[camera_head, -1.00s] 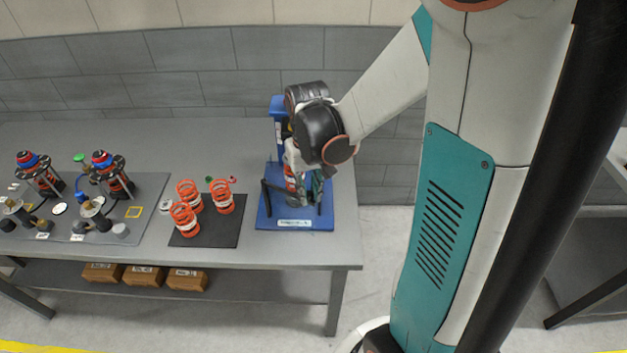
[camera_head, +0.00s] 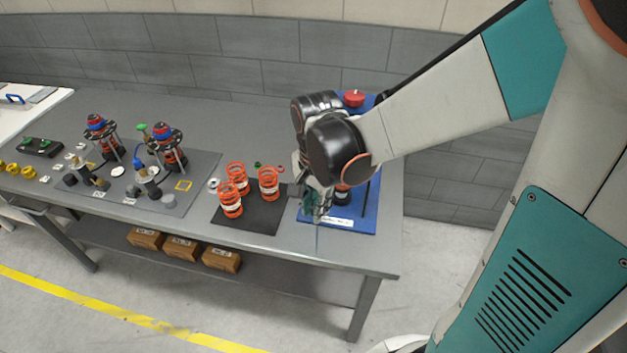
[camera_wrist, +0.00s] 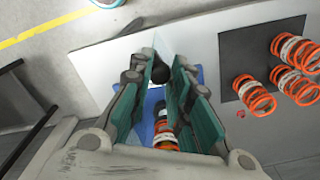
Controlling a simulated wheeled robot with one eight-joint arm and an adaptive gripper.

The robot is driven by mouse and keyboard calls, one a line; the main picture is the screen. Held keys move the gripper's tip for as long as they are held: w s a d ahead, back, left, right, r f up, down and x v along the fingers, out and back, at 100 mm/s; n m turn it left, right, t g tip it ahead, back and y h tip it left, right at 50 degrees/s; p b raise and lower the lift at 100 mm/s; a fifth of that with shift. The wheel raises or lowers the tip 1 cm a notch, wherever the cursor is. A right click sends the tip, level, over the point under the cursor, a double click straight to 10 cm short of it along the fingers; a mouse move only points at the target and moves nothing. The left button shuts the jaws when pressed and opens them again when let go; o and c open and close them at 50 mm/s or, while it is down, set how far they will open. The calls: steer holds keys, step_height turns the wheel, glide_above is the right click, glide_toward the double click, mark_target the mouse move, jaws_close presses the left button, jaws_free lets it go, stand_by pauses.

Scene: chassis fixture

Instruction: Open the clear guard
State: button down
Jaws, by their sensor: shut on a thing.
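The blue fixture (camera_head: 362,222) stands at the right end of the grey table, with a red button (camera_head: 354,98) at its back. My gripper (camera_head: 316,208) is low at the fixture's left front side. In the wrist view my gripper (camera_wrist: 161,84) has its teal pads on either side of a dark rounded piece (camera_wrist: 160,73), seemingly the clear guard's handle. The guard's transparent panel is hard to make out. An orange spring (camera_wrist: 165,140) shows inside the fixture between my fingers. My wrist hides much of the fixture in the head view.
Several orange springs (camera_head: 237,177) stand on a black mat (camera_head: 262,215) left of the fixture. Assembled units (camera_head: 167,147) stand on a grey mat farther left. The table's front edge (camera_head: 330,262) is close to my gripper. A grey wall stands behind.

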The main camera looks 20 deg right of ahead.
steer(key=shift+w+a+m, duration=0.2)
steer(key=shift+a+m, duration=0.2)
steer(key=c, duration=1.5)
jaws_free()
steer(key=shift+o, duration=0.2)
steer(key=shift+r, duration=0.1)
step_height(320, 180, up, 12)
steer(key=shift+s+f, duration=0.15)
steer(key=shift+f, duration=0.05)
steer(key=s+d+f+n+t+b, duration=0.2)
steer(key=s+f+n+t+b, duration=0.5)
steer(key=n, duration=0.6)
steer(key=shift+s+f+b, duration=0.35)
steer(key=shift+f+b, duration=0.15)
steer(key=shift+b, duration=0.7)
